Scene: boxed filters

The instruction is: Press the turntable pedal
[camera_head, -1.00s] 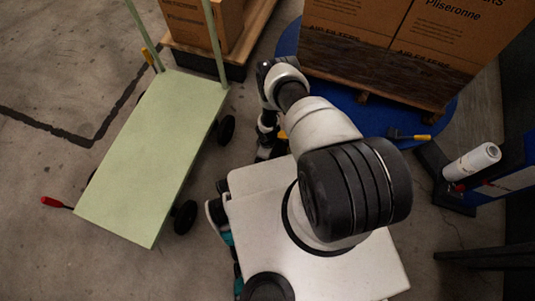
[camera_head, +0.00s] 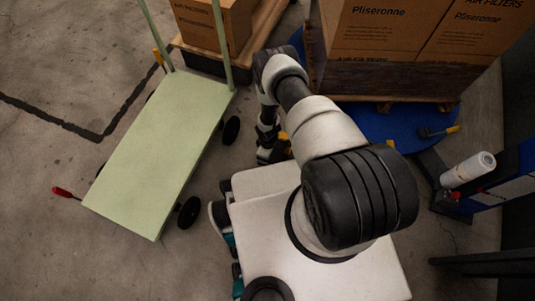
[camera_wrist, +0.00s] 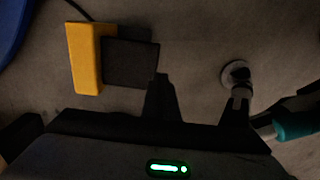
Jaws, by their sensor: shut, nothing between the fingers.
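The pedal shows in the wrist view as a yellow housing (camera_wrist: 84,62) with a dark pad (camera_wrist: 130,62) on its right and a cable at its upper left. My gripper (camera_wrist: 160,84) is shut and empty, its fingertips at the lower right corner of the pad. I cannot tell whether they touch it. In the head view a bit of the yellow pedal (camera_head: 284,138) shows beside my arm, which hides the rest. The blue turntable (camera_head: 385,124) lies behind my arm and carries a pallet with large filter boxes (camera_head: 375,35).
A green cart (camera_head: 160,150) with a red lever stands at the left. Another pallet (camera_head: 262,30) with boxes is at the back. A stand with a white roll (camera_head: 467,169) is at the right. Bare floor lies left of the cart.

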